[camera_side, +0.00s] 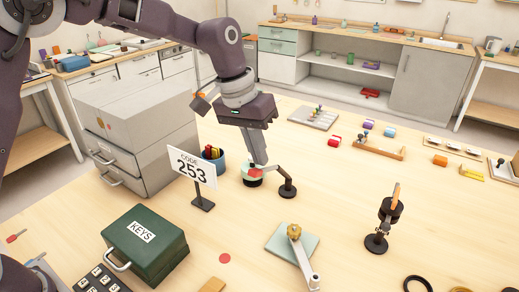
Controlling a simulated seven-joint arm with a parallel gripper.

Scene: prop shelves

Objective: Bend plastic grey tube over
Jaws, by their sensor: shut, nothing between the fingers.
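My gripper (259,159) points down near the middle of the table, its fingers together with nothing between them. Just below and right of it, a dark grey bent tube (279,169) rises from a round black base (288,190) and leans over to the left. The tube ends in a red tip (256,172) over a small white and teal round container (249,181). The fingertips are close to the tube's red end; I cannot tell whether they touch it.
A "CODE 253" sign (193,168), a blue cup (213,161) and grey drawers (137,130) stand left of my gripper. A green KEYS box (145,245) is in front. A black stand with an orange handle (384,222) is right.

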